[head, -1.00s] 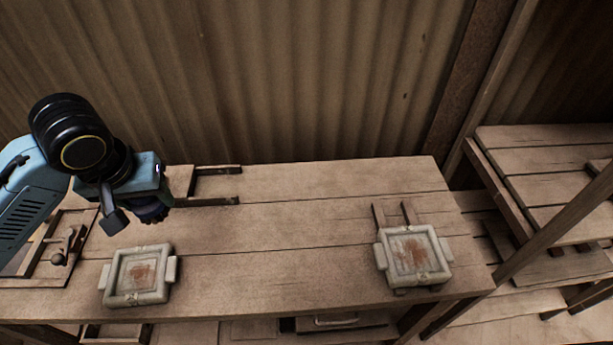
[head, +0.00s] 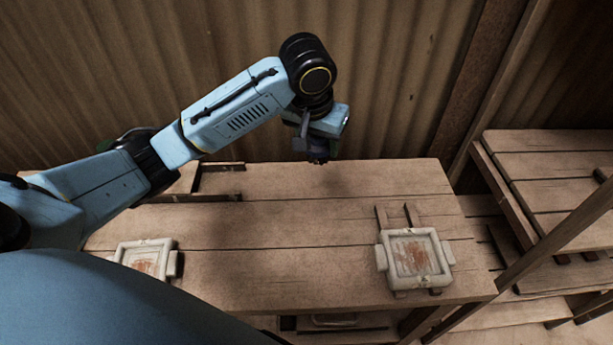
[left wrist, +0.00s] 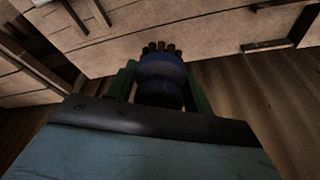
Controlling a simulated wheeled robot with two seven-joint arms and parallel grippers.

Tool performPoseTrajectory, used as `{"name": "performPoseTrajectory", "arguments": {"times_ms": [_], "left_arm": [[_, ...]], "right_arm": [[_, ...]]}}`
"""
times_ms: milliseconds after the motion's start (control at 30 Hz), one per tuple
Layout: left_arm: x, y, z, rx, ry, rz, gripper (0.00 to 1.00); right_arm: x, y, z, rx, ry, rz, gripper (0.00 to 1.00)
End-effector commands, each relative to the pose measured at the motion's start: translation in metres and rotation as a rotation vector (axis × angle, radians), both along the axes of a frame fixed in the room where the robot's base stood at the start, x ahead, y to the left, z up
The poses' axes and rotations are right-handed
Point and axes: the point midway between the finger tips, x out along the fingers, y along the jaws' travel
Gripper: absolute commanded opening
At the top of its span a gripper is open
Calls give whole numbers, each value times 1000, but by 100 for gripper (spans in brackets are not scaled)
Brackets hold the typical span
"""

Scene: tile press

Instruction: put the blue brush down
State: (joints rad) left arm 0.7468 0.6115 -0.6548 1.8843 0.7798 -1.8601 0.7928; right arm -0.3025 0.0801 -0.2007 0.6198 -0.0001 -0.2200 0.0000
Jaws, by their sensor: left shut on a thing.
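My left gripper (head: 318,150) is above the back edge of the wooden table (head: 290,265), a little right of its middle. In the left wrist view the gripper (left wrist: 160,85) has its green fingers on both sides of the blue brush (left wrist: 162,75). It is shut on the brush, whose dark bristles point away from the wrist, toward the table. In the head view the brush is small and dark below the gripper, mostly hidden. I cannot tell the gap to the table, but it looks held above it. My right gripper is not in view.
A pale square mould frame (head: 414,258) with a rusty stain sits at the table's right. A similar frame (head: 145,260) at the left is partly hidden by my arm. Wooden shelves (head: 550,170) stand at right. A corrugated wall rises behind. The table's middle is clear.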

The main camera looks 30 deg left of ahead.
Motion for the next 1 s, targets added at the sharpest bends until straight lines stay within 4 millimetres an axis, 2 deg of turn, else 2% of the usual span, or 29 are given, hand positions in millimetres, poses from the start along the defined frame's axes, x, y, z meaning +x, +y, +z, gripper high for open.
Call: {"name": "performPoseTrajectory", "arguments": {"times_ms": [100, 200, 300, 433, 533, 800, 1000], "left_arm": [[36, 27, -17, -4, 8, 44, 33], [59, 52, -37, -4, 8, 70, 33], [73, 78, -60, -2, 8, 88, 33], [80, 102, -87, -1, 6, 100, 33], [81, 111, -101, 2, 3, 101, 33], [81, 113, -151, 4, 2, 101, 33], [81, 113, -166, 4, 0, 101, 33]], "right_arm": [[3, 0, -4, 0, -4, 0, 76], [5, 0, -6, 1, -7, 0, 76], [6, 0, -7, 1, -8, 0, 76], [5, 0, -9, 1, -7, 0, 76], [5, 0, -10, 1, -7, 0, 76], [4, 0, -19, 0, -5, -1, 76], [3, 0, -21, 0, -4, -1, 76]]}}
